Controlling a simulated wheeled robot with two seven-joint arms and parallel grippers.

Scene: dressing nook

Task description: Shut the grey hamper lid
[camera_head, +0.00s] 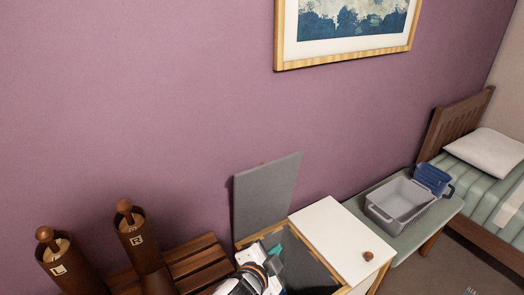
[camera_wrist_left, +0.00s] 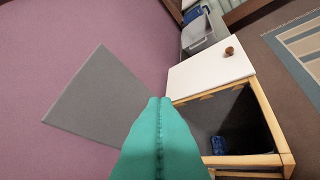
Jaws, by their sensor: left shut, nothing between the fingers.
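The grey hamper lid (camera_head: 266,193) stands raised, leaning up near the purple wall. It also shows in the left wrist view (camera_wrist_left: 94,98), to the left of my fingers. The hamper (camera_head: 340,288) has a pale wood frame and an open dark grey compartment below the lid. My left gripper (camera_head: 276,251) is in front of the raised lid, over the left part of the opening. In the left wrist view its teal fingers (camera_wrist_left: 160,102) are shut and empty. I cannot tell whether they touch the lid. My right gripper is not in view.
A white lid (camera_head: 335,238) with a brown knob (camera_head: 368,256) lies flat beside the opening. A blue item (camera_wrist_left: 218,145) lies inside the hamper. A green bench holds a grey bin (camera_head: 400,203) and blue container.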

